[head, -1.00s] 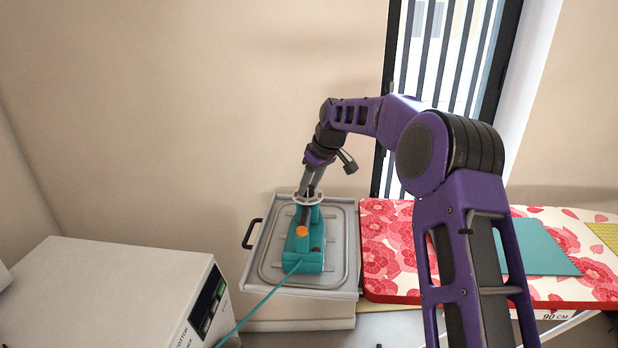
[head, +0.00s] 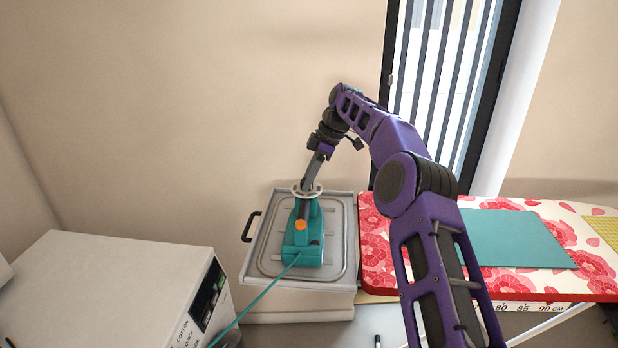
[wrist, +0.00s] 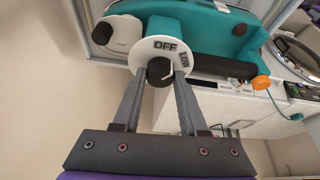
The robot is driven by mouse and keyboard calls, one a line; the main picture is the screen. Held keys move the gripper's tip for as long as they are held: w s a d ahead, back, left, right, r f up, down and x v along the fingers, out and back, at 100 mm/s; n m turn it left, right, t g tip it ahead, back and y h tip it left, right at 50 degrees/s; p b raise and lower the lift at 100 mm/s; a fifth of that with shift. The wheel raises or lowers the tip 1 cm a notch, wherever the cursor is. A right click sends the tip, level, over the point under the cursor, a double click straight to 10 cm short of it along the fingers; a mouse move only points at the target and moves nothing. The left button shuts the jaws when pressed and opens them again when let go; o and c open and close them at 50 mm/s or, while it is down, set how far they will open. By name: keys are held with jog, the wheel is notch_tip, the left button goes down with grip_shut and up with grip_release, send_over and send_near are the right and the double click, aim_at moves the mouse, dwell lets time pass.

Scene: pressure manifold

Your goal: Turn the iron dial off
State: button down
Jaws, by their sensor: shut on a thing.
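The teal iron (head: 302,255) rests on the grey tray (head: 342,262), with an orange button (head: 301,225) on top and a teal cord at its near end. Its white dial (head: 306,190) is at the far end. My gripper (wrist: 159,75) is shut on that dark knob, one finger on each side. The dial's pointer mark is hard to make out.
A white control box (head: 105,290) stands at the lower left. A flowered ironing board (head: 375,240) lies to the right, with a teal mat (head: 515,238) on it. The teal cord (head: 255,300) runs toward the lower left. The wall is close behind the tray.

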jog(key=shift+n, duration=0.3)
dwell(0.4)
jog(key=shift+c, duration=2.2)
grip_release()
